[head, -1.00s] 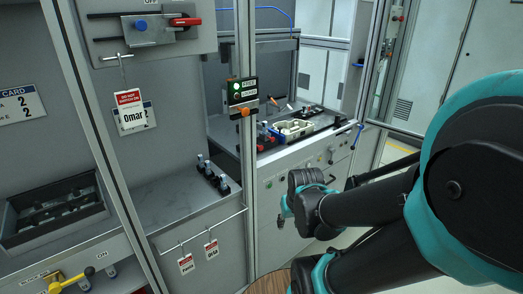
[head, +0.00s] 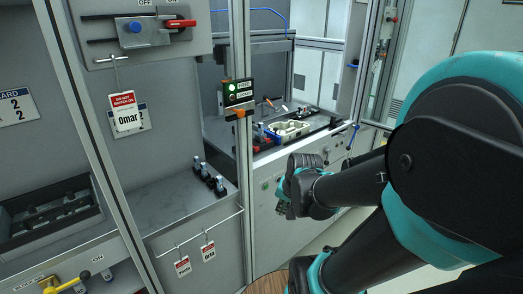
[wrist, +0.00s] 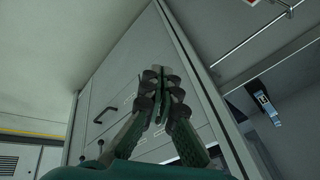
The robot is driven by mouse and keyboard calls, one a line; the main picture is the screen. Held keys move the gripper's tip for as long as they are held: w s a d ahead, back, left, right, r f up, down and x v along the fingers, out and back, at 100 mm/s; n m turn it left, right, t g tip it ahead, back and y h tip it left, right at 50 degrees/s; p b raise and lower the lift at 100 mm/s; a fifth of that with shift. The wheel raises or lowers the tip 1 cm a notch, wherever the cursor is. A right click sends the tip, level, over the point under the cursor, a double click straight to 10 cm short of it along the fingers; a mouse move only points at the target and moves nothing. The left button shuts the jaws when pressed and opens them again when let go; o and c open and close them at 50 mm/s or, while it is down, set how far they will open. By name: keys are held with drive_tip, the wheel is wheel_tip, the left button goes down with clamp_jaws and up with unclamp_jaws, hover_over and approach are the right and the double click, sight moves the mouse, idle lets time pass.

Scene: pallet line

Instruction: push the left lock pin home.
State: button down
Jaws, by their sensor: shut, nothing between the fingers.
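My gripper (head: 287,192) is shut and empty in front of the grey cabinet (head: 293,232) below the cell's work surface. Its closed fingers show in the wrist view (wrist: 160,78). A pale tray (head: 288,132) sits in the cell on the work surface, above and beyond my gripper in the head view. Small red and dark parts (head: 262,143) are at its left. I cannot make out for certain which small part there is the left lock pin, or how far in it is. My gripper is apart from all of these.
An upright post (head: 242,150) carries a lamp box (head: 238,92) with a green lamp lit. Left of it are a grey shelf (head: 175,203) with dark clamps (head: 209,178), a rail with red tags (head: 182,266), and a switch panel (head: 150,30).

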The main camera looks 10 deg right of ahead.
drive_tip(key=w+d+r+m+t+y, duration=0.35)
drive_tip(key=w+r+m, duration=1.2)
drive_tip(key=m, duration=0.85)
drive_tip(key=x, duration=0.7)
drive_tip(key=r+x, duration=0.1)
drive_tip(key=x, duration=0.3)
drive_tip(key=shift+w+a, duration=0.25)
drive_tip(key=shift+w, duration=0.2)
drive_tip(key=shift+w+a, duration=0.4)
drive_tip(key=shift+w, duration=0.4)
drive_tip(key=shift+w+a, duration=0.4)
drive_tip(key=shift+w, duration=0.3)
drive_tip(key=shift+w+a, duration=0.4)
drive_tip(key=shift+w, duration=0.35)
drive_tip(key=shift+r, duration=0.1)
